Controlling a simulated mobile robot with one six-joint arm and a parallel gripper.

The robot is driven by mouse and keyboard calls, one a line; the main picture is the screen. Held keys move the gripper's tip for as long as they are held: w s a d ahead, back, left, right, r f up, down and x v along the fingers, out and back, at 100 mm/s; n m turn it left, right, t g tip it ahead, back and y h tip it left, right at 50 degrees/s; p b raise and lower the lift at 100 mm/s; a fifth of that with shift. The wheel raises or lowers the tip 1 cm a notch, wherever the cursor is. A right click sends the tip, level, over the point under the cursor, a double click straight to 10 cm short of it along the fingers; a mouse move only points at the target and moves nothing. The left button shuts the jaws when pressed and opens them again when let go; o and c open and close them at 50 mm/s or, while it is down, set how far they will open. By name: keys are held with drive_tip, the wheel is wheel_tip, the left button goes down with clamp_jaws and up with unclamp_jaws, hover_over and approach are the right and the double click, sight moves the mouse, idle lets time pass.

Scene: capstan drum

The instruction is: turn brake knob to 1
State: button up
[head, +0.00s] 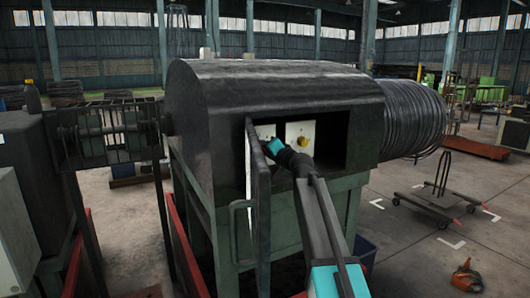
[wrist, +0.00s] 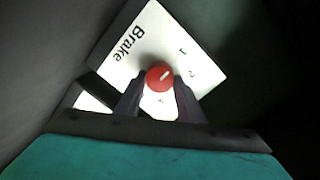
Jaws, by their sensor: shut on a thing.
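The brake knob (wrist: 152,83) is red and round with a white pointer line, on a white plate (wrist: 146,44) marked "Brake" in the wrist view. The pointer slants up and right, roughly toward the printed 1; the 2 is lower right of it. A lower number is partly covered and hard to read. My gripper (wrist: 160,80) has one finger on each side of the knob and is shut on it. In the head view my gripper (head: 272,147) reaches into the housing opening and hides the brake knob; part of its white plate (head: 265,132) shows.
A second white plate (head: 297,129) with a yellow knob (head: 303,142) is just right of my gripper. The opening's dark door (head: 260,215) stands open, close to the left of my arm. The opening's right side is empty. A wire coil (head: 410,118) is at right.

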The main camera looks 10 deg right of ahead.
drive_tip(key=o, duration=1.1)
drive_tip(key=shift+c, duration=0.2)
drive_tip(key=shift+s, duration=0.1)
drive_tip(key=f+v, duration=0.1)
drive_tip(key=v, duration=1.2)
drive_tip(key=shift+s+r, duration=0.25)
drive_tip(key=shift+r, duration=0.3)
